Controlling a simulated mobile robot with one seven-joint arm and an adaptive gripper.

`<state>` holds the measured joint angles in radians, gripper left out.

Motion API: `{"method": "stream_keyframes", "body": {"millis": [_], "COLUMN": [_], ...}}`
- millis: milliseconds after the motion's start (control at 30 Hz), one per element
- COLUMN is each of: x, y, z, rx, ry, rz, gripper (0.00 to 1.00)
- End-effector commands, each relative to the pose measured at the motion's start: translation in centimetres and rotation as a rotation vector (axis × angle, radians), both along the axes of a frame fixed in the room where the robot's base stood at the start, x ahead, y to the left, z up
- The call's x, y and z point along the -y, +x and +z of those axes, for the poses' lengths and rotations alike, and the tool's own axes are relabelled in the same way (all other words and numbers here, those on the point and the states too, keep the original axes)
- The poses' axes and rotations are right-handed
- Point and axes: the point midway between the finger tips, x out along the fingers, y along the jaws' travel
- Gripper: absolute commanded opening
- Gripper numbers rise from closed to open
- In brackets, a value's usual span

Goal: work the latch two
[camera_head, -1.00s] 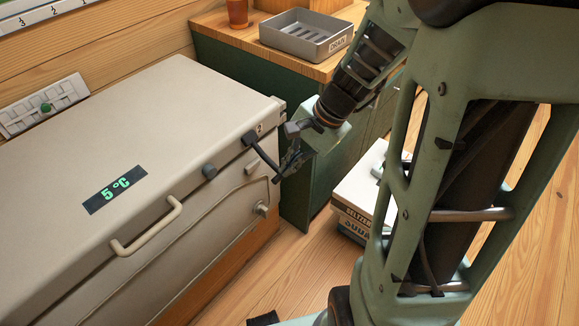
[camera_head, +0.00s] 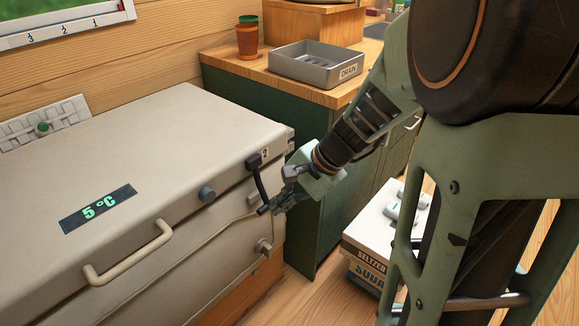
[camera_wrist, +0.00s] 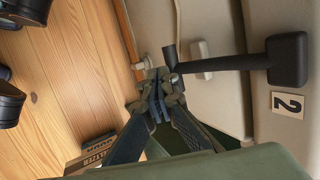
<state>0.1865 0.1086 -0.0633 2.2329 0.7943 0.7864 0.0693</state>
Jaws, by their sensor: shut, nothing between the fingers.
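Latch two is a black lever (camera_head: 261,185) on the front right corner of the pale chest (camera_head: 180,190), beside a "2" label (camera_head: 265,154). In the head view its bar hangs down from a black pivot block. In the wrist view the latch (camera_wrist: 288,60) runs sideways from its block to a short crosspiece at its free end. My gripper (camera_head: 280,203) is at that free end. In the wrist view my gripper (camera_wrist: 160,88) has its fingertips together beside the crosspiece, touching or nearly so, with nothing held between them.
A green cabinet (camera_head: 262,135) bearing a grey tray (camera_head: 317,70) stands close behind my gripper. A box (camera_head: 370,250) sits on the floor to the right.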

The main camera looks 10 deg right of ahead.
Motion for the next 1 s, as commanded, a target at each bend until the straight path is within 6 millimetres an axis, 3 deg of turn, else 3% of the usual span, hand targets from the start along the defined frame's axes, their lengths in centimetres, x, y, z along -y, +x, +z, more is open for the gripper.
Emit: {"method": "stream_keyframes", "body": {"millis": [667,1000], "x": [-0.3,-0.3], "y": [0.3,0.3], "z": [-0.3,1.0], "rx": [-0.001,0.000], "ry": [0.001,0.000], "rz": [0.000,0.001], "gripper": [0.00,0.00]}}
